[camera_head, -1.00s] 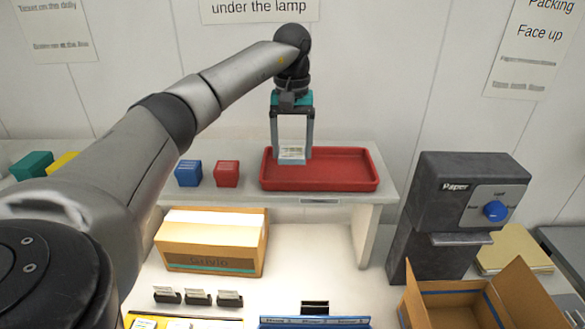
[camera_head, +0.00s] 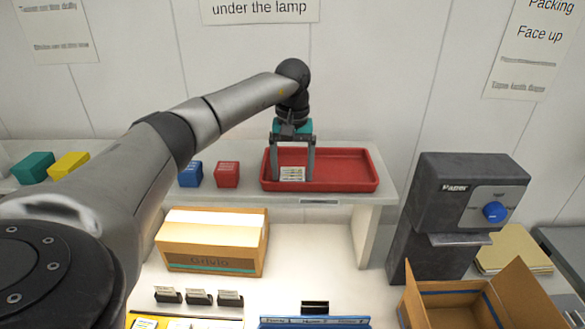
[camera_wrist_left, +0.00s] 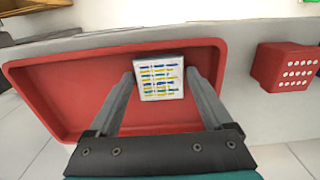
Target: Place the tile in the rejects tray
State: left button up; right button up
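The tile (camera_head: 292,174) is a small pale square with coloured lines. It is inside the red rejects tray (camera_head: 345,170), toward the tray's left side. My left gripper (camera_head: 294,178) reaches down into the tray with one finger on each side of the tile. In the left wrist view the tile (camera_wrist_left: 158,78) sits between the fingertips, its lined face toward the camera. My right gripper is not in view.
A red block (camera_head: 227,174) and a blue block (camera_head: 190,173) stand left of the tray on the raised shelf. A closed carton (camera_head: 210,242) sits below the shelf. A dark machine (camera_head: 465,205) with a blue knob stands at the right. The tray's right part is empty.

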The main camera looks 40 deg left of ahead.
aim_at(293, 175)
pick_arm(q)
jog(key=shift+o, duration=1)
notch_tip(293, 175, up, 12)
jog(key=b, duration=0.1)
jog(key=shift+r, duration=0.2)
